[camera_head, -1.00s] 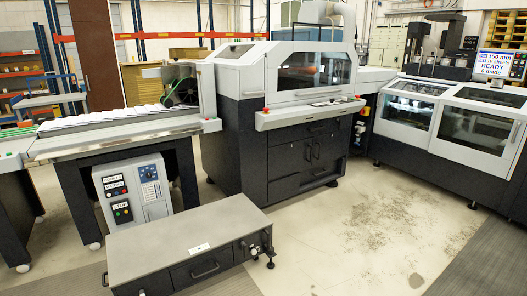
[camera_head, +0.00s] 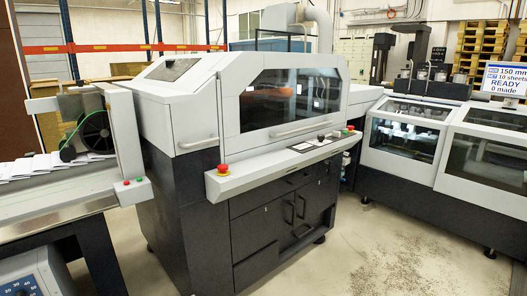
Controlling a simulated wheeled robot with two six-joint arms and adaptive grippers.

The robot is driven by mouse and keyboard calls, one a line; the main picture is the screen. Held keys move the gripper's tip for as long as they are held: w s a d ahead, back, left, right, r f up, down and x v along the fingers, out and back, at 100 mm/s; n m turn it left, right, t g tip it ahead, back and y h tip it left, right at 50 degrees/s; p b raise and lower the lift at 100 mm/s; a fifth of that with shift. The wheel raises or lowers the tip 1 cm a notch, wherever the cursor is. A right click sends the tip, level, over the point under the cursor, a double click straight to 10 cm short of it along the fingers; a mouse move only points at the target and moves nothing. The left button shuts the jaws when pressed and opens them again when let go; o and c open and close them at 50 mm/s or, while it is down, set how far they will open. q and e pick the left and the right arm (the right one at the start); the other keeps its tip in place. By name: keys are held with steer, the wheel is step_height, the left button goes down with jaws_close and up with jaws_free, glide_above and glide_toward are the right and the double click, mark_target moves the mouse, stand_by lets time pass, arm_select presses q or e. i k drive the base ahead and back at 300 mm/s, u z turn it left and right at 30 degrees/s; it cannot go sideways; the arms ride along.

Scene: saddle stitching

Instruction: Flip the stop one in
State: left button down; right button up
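The saddle stitching line fills the view. The grey and black stitching machine (camera_head: 250,130) stands in the middle with its windowed hood shut. A red stop button (camera_head: 223,169) sits at the left end of its front ledge, and red and orange buttons (camera_head: 350,128) sit at the right end. The display (camera_head: 506,79) at the right reads 150 mm, 10 sheets, READY, 0 made. I cannot make out a part marked as the stop. Neither of my grippers is in view.
A feeder with white sheets (camera_head: 40,166) and a black wheel (camera_head: 96,131) joins at the left. A control box with a dial (camera_head: 22,288) is cut off below it. A windowed unit (camera_head: 405,135) stands at the right. Bare floor (camera_head: 390,245) lies in front.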

mark_target(222, 169)
steer(key=z, duration=0.3)
steer(key=i, duration=1.2)
steer(key=z, duration=0.3)
